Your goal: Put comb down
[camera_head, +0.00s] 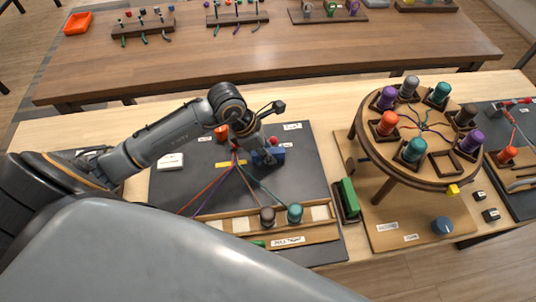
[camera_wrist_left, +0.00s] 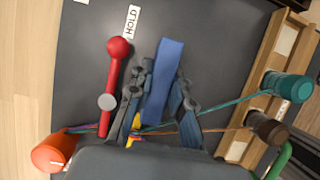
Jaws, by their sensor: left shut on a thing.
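The comb, a blue bar, is in my left gripper (camera_head: 266,150); in the wrist view the blue comb (camera_wrist_left: 165,75) stands lengthwise between the two fingers. My left gripper is shut on it, over the dark mat beside the cords (camera_head: 238,165). In the head view the comb (camera_head: 268,157) is partly hidden by the gripper. I cannot tell whether the comb touches the mat. My right gripper is not in view.
A wooden rack (camera_head: 268,226) with brown and teal bobbins lies in front. A round braiding stand (camera_head: 372,165) is at right. The mat (camera_head: 308,165) is bare right of the gripper.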

